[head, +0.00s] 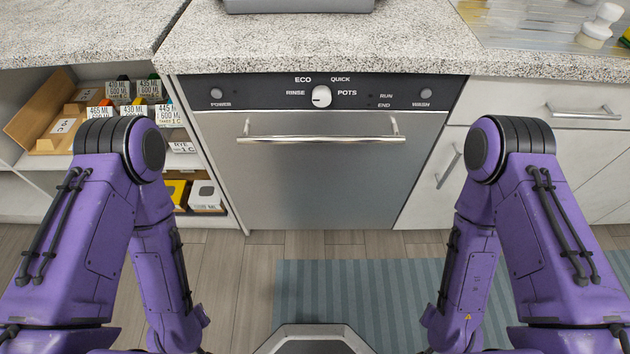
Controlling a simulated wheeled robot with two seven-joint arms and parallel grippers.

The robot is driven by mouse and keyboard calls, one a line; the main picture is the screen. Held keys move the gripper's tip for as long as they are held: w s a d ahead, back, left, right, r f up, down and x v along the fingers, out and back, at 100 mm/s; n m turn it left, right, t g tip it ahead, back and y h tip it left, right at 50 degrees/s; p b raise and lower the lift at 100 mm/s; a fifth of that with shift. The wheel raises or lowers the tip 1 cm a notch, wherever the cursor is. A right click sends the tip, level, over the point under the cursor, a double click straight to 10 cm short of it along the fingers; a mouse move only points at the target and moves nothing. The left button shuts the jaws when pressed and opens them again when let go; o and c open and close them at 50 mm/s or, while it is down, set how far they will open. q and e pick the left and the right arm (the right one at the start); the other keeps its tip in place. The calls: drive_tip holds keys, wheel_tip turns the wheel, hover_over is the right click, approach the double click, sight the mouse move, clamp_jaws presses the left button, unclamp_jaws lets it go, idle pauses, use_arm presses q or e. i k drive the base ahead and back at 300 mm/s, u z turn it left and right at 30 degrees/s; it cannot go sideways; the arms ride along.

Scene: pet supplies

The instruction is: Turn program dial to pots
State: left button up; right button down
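The program dial (322,96) is a small white round knob in the middle of the dark control panel (260,93) on the dishwasher front. Labels around it read RINSE at left, ECO at upper left, QUICK at upper right and POTS at right. A small dark mark shows toward the knob's lower left; it is too small to read its exact setting. Both my purple arms are bent with their forearms hanging down, well apart from the dial. Neither gripper is in view.
The dishwasher door (310,180) is shut, with a bar handle (320,139) below the dial. Round POWER (216,93) and WASH (426,94) buttons flank the panel. The speckled counter (320,45) overhangs above. Open shelves with boxes stand left; drawers (570,105) stand right.

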sight(321, 94)
drive_tip(key=k, duration=1.1)
drive_tip(key=z, duration=0.25)
drive_tip(key=i, duration=0.35)
drive_tip(key=z, duration=0.3)
